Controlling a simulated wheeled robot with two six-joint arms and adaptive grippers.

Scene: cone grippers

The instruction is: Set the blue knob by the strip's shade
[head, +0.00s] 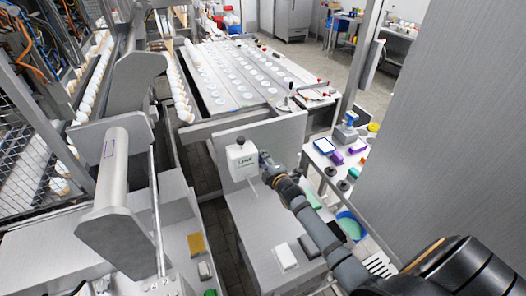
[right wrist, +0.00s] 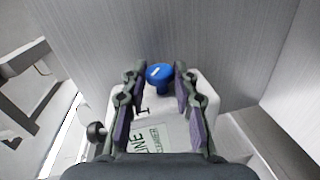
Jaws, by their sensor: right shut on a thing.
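The blue knob (right wrist: 160,75) shows in the right wrist view, with a short white mark on its face. It sits at the top of a white box (right wrist: 205,92) with a green-lettered label that reads partly "LINE". My right gripper (right wrist: 159,82) has its two padded fingers on either side of the knob, shut on it. In the head view the white box (head: 241,160) stands against a grey metal panel, and my right gripper (head: 265,161) reaches its right side; the knob is hidden there. I cannot make out a shaded strip. My left gripper is not in view.
A grey bench below the box holds a white block (head: 285,256). A yellow sponge (head: 196,243) lies on the left counter. A side table at right carries a blue-framed tray (head: 324,146) and purple items. A tall grey panel (head: 440,130) closes the right side.

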